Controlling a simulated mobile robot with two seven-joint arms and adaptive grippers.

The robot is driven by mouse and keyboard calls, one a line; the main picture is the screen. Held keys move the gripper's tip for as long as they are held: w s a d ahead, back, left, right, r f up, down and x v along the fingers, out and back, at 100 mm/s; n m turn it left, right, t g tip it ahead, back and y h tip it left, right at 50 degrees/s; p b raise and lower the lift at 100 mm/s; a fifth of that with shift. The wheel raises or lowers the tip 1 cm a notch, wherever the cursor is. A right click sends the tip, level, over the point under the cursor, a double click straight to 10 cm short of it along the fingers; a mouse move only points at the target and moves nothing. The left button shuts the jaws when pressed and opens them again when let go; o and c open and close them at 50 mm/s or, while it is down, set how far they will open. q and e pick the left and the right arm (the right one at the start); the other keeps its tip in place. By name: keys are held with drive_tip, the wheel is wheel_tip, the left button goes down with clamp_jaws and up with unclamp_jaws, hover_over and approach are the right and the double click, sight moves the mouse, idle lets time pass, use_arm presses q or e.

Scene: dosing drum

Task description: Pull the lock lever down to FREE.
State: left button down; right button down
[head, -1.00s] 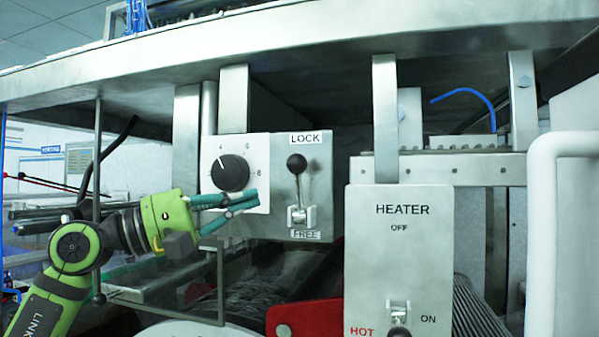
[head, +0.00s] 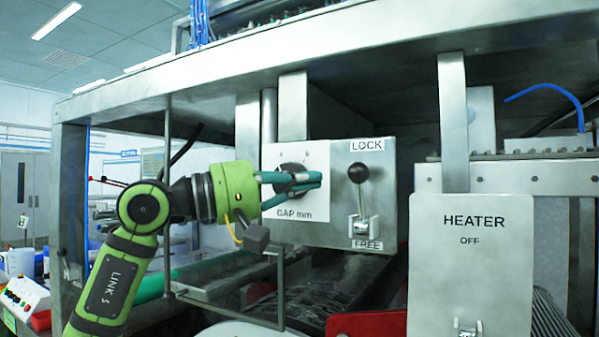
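The lock lever (head: 359,174) has a black ball on a metal stem. It stands on the grey control panel (head: 382,205), ball up by the LOCK label (head: 367,145). The FREE label (head: 367,245) is below its metal base (head: 361,226). My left gripper (head: 321,180) comes in from the left, its two teal fingers drawn together at the tips with nothing seen between them. The fingers pass in front of the black gap knob (head: 291,168) and partly hide it. The tips are left of the lever, a little below ball height, and look apart from it. My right gripper is not in view.
A heater box (head: 473,270) stands right of the panel, partly cut off below. A metal beam (head: 330,62) runs above, with an upright post (head: 453,120) right of the lever. A red part (head: 366,325) and dark drum area lie below. The space before the lever looks clear.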

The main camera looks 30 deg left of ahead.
sight(343, 176)
use_arm(q)
drive_tip(key=p+x, duration=0.2)
drive_tip(key=x, duration=0.4)
drive_tip(key=shift+r, duration=0.1)
drive_tip(key=shift+w+d+p, duration=0.25)
drive_tip(key=shift+w+p, duration=0.05)
drive_tip(key=shift+p, duration=0.05)
drive_tip(key=shift+s+f+m+b, duration=0.2)
drive_tip(key=shift+m+b, duration=0.1)
drive_tip(key=shift+b, duration=0.4)
drive_tip(key=shift+t, duration=0.3)
